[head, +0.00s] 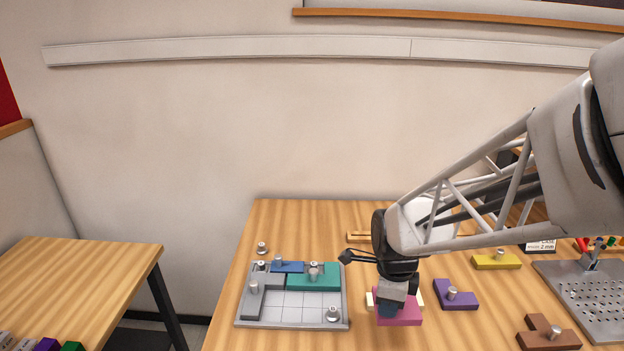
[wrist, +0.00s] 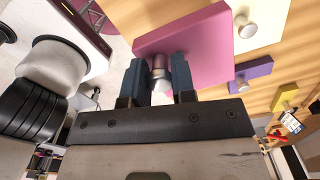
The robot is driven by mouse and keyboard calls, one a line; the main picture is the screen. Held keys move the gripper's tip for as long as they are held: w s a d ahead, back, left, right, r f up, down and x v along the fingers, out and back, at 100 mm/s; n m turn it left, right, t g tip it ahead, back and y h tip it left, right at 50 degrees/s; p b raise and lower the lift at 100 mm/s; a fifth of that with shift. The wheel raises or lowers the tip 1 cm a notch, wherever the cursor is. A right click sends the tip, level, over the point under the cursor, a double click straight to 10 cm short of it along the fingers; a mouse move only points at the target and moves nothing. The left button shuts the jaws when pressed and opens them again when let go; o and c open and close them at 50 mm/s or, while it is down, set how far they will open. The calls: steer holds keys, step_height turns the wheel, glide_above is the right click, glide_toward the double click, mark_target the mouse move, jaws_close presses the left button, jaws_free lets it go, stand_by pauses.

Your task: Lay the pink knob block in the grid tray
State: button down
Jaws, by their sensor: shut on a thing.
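My gripper (wrist: 158,78) is shut on the metal knob (wrist: 158,62) of the pink knob block (wrist: 210,45), with one dark finger on each side. In the head view the pink block (head: 400,319) shows below my gripper, right of the grid tray. I cannot tell how far it is above the table. The grid tray (head: 241,322) is grey and holds a grey angled block (head: 257,300), a blue block (head: 290,267) and a teal block (head: 320,283). Bare grid cells (head: 297,308) show at its front middle.
A cream block (wrist: 266,18) lies beyond or partly under the pink one. A purple block (head: 458,300), a yellow block (head: 497,262) and a brown block (head: 540,337) lie to the right. A metal knob piece (head: 333,314) stands at the tray's front right corner.

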steer(key=s+a+f, duration=0.1)
steer(key=s+a, duration=0.2)
steer(key=a, duration=0.6)
steer(key=s+a+f, duration=0.2)
steer(key=s+a, duration=0.2)
steer(key=a, duration=0.5)
steer(key=shift+s, duration=0.25)
steer(key=shift+w+a, duration=0.1)
steer(key=shift+w, duration=0.05)
steer(key=w+a, duration=0.2)
steer(key=w, duration=0.2)
steer(key=w+a+f, duration=0.1)
steer(key=w+a, duration=0.2)
steer(key=w, duration=0.2)
steer(key=w+a, duration=0.2)
steer(key=w, duration=0.2)
steer(key=shift+w+a+f, duration=0.25)
steer(key=shift+w+a, duration=0.1)
steer(key=shift+a, duration=0.05)
steer(key=shift+f, duration=1.75)
steer(key=shift+f, duration=0.15)
steer(key=c, duration=0.9)
jaws_free()
steer(key=shift+c, duration=0.2)
